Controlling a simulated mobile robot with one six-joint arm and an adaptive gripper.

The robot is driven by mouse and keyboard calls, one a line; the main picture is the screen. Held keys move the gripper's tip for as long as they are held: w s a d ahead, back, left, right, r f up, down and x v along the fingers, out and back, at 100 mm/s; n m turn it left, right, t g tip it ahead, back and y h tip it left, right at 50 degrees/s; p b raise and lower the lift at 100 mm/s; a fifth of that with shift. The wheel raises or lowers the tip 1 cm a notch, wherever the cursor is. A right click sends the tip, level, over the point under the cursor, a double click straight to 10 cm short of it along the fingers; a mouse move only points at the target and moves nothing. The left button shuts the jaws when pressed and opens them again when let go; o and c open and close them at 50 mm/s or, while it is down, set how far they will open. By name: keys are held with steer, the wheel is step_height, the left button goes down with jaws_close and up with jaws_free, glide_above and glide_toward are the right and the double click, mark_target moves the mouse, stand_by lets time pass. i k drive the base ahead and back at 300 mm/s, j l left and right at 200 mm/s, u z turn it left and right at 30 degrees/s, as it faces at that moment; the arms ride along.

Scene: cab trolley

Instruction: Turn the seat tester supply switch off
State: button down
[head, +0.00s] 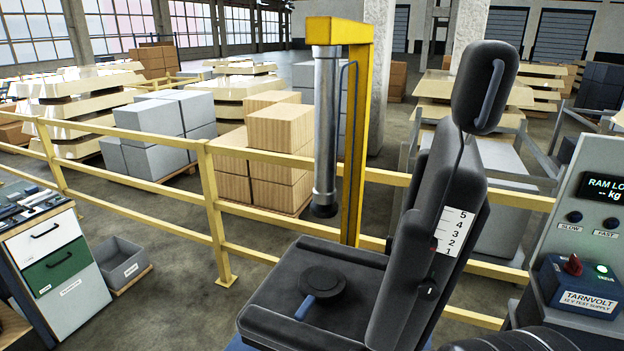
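The test supply (578,287) is a dark blue box at the right, labelled "TARNVOLT 12 V TEST SUPPLY". A red switch knob (573,265) stands up on its top, with a small lit green lamp (602,270) to the right of it. The exact setting of the knob is too small to read. A dark rounded part at the bottom right edge seems to be mine; no gripper fingers show, so I cannot see my gripper.
A grey panel (592,215) reading "RAM LO" and "-- kg" stands behind the supply, with SLOW and FAST buttons. A black seat (430,250) fills the centre, under a yellow press frame (355,150). Yellow railings (215,215) cross behind. A drawer cabinet (65,265) stands left.

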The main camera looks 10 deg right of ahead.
mark_target(575, 267)
steer(key=z, duration=1.75)
